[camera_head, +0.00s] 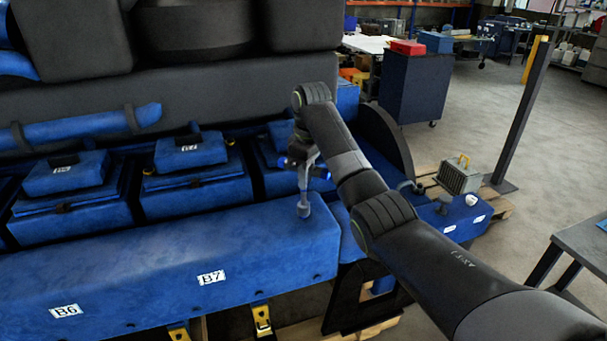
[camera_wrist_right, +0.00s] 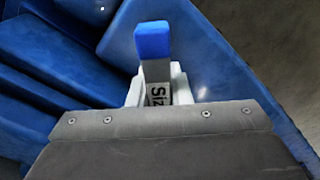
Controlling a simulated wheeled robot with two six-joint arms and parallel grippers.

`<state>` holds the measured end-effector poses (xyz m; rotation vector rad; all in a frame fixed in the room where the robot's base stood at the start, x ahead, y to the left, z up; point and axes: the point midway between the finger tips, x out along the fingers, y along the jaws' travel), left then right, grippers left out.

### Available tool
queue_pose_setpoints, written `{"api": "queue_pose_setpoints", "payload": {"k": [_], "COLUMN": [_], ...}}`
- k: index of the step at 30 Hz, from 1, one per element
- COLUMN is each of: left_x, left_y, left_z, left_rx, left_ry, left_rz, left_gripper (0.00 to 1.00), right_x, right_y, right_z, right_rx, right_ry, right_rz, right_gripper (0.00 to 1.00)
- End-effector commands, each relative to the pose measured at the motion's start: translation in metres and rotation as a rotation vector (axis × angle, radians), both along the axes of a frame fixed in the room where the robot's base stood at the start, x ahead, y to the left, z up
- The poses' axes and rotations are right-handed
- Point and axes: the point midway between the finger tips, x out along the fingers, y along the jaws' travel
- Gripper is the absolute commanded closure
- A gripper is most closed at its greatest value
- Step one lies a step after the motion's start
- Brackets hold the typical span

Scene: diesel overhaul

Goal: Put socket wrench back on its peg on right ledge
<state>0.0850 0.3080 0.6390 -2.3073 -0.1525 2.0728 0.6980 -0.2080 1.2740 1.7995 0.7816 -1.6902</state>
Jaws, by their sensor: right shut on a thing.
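The socket wrench (camera_head: 304,200) hangs below my right gripper (camera_head: 306,163), its grey shaft pointing down with a thicker lower end. It is over the right end of the long blue engine cover; whether it touches the cover cannot be told. In the right wrist view, the wrench's blue-tipped grey handle (camera_wrist_right: 152,42) stands up between the jaws of the gripper (camera_wrist_right: 157,92), which are shut on it. Lettering shows on it. A blue ledge (camera_head: 453,232) with white labels is right of the engine, beyond my right forearm; small upright parts stand on it, and its pegs cannot be told apart.
The long blue cover (camera_head: 150,255) with labels B6 and B7 fills the lower left. Blue boxes (camera_head: 190,150) line the engine behind it. A caged lamp-like box (camera_head: 459,176) stands by the ledge. A grey post (camera_head: 522,115) and a table (camera_head: 585,245) are at right, with open floor between.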

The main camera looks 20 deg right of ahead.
Motion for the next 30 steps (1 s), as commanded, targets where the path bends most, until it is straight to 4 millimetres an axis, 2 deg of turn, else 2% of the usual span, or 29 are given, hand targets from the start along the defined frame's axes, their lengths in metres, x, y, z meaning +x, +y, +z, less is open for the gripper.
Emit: {"api": "queue_pose_setpoints", "payload": {"k": [8, 19, 20, 24, 30], "left_x": [0.0, -0.001, -0.001, -0.001, -0.001], "left_y": [-0.004, -0.005, -0.005, -0.005, -0.004], "left_z": [0.0, 0.0, 0.0, 0.0, 0.0], "left_rx": [-0.005, -0.005, -0.005, -0.005, -0.005], "left_ry": [-0.001, 0.001, 0.001, 0.001, 0.0], "left_rz": [0.001, 0.003, 0.003, 0.003, 0.001], "left_gripper": [0.64, 0.64, 0.64, 0.64, 0.64], "right_x": [0.0, 0.0, 0.0, 0.0, 0.0], "right_y": [0.001, 0.001, 0.001, 0.001, 0.0], "right_z": [0.0, -0.011, -0.012, -0.012, -0.011], "right_rx": [0.001, 0.001, 0.001, 0.001, 0.001], "right_ry": [-0.002, -0.002, -0.001, -0.001, -0.001], "right_rz": [0.001, 0.001, 0.001, 0.001, 0.0], "right_gripper": [1.0, 1.0, 0.8, 0.61, 0.6]}}
